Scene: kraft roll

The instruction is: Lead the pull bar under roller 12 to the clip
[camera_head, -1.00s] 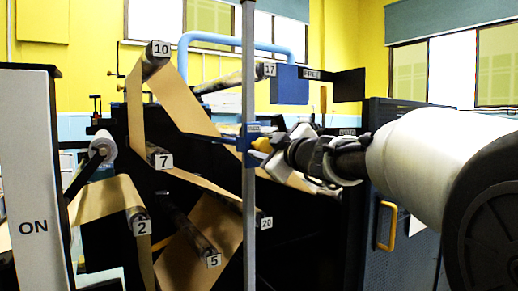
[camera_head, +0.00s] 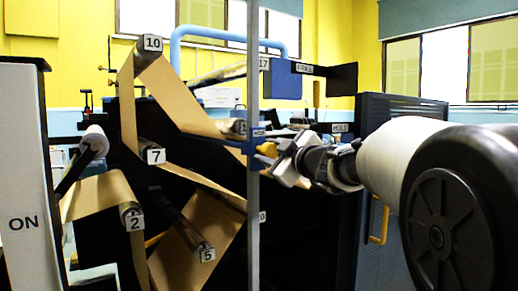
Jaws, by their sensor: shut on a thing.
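My gripper (camera_head: 266,151), with yellow fingertips, is right of centre, just right of a grey upright post. It is shut on the pull bar (camera_head: 236,144), a dark blue bar that shows left of the post and is partly hidden behind it. Brown kraft web (camera_head: 182,96) slopes down from roller 10 (camera_head: 152,43) towards the bar. A roller end (camera_head: 239,127) sits just above the bar at the post; its number is not readable, so I cannot tell whether it is roller 12. I cannot make out the clip.
The grey post (camera_head: 252,215) stands upright close to my gripper. Rollers 7 (camera_head: 155,156), 2 (camera_head: 134,222) and 5 (camera_head: 206,253) carry web at left. Roller 17 (camera_head: 262,65) lies behind. A dark cabinet (camera_head: 385,240) with a yellow handle stands at right.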

